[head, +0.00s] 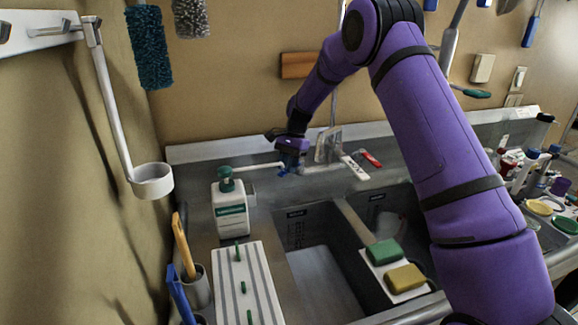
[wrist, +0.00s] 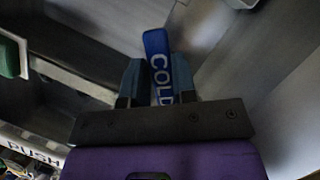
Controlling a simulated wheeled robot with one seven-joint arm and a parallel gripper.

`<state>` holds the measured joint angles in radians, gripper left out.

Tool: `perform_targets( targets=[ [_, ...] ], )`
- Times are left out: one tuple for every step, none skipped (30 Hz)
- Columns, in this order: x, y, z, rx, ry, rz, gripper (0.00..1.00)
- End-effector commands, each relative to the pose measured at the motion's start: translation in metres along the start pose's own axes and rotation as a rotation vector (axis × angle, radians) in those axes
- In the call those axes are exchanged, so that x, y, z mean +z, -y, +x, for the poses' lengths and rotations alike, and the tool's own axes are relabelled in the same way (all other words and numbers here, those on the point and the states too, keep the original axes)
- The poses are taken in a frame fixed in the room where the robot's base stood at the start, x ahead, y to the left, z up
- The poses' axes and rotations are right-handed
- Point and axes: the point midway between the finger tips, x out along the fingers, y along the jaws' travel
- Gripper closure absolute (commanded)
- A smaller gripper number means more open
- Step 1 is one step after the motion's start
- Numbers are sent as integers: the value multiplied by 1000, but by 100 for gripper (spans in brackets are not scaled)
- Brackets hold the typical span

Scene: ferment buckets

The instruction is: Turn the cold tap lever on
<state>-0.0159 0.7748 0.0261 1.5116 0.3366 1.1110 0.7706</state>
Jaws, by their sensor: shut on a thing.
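The blue cold tap lever (wrist: 158,62), marked COLD, stands between the two fingers of my gripper (wrist: 160,82) in the wrist view. The fingers are shut on it, one at each side. In the head view my gripper (head: 291,160) is at the tap behind the sink, left of the tap's middle. Only a small blue bit of the lever (head: 283,171) shows there; my gripper hides the rest. The red lever (head: 371,158) and a white labelled lever (head: 354,167) are to the right, apart from my gripper.
A soap bottle with a green top (head: 231,208) stands front left of the tap. A two-basin sink (head: 300,215) lies in front, with green (head: 384,252) and yellow (head: 405,277) sponges. A white ring holder (head: 152,181) juts from the left wall.

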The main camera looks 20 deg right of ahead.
Motion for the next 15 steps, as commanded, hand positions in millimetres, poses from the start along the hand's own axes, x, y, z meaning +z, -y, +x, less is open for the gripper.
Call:
perform_targets(
  targets=[
    [0, 0, 0, 0, 1, -1, 100],
    [0, 0, 0, 0, 1, -1, 100],
    [0, 0, 0, 0, 1, -1, 68],
    [0, 0, 0, 0, 1, -1, 61],
    [0, 0, 0, 1, 1, -1, 54],
    [0, 0, 0, 1, 1, -1, 49],
    [0, 0, 0, 1, 1, -1, 49],
    [0, 0, 0, 1, 1, -1, 49],
    [0, 0, 0, 1, 1, -1, 49],
    [0, 0, 0, 1, 1, -1, 49],
    [0, 0, 0, 1, 1, -1, 49],
    [0, 0, 0, 1, 1, -1, 49],
    [0, 0, 0, 1, 0, -1, 49],
    [0, 0, 0, 1, 0, -2, 49],
    [0, 0, -2, 0, 0, -2, 49]
  ],
)
